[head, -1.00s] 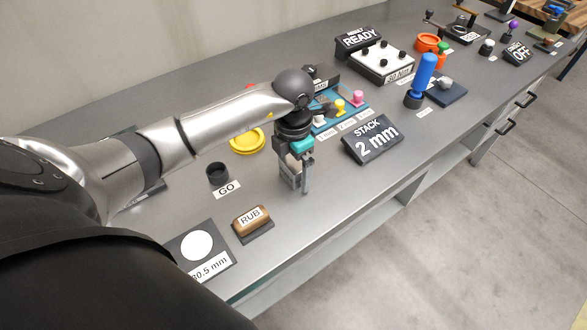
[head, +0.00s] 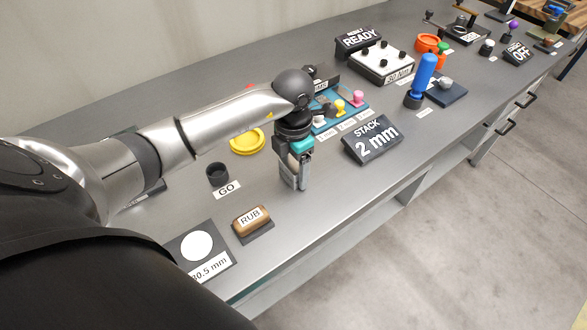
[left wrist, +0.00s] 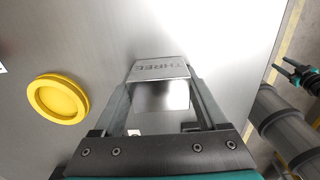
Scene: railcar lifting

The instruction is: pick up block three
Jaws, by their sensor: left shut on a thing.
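Block three is a small silvery metal block marked THREE (left wrist: 160,69). In the left wrist view it sits between my left fingertips, with its lettered face toward the camera. My left gripper (head: 295,181) is shut on it, low over the grey bench in the head view. The fingers mostly hide the block there, and I cannot tell whether it still touches the bench. My right gripper (left wrist: 296,77) shows small at the right edge of the left wrist view, away from the block, its jaw state unclear.
A yellow round dish (left wrist: 58,98) lies left of the gripper. A black cup (head: 217,174), a brown RUB block (head: 251,219) and a STACK 2 mm sign (head: 373,140) stand around it. The bench's front edge is close, with bare bench beside the gripper.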

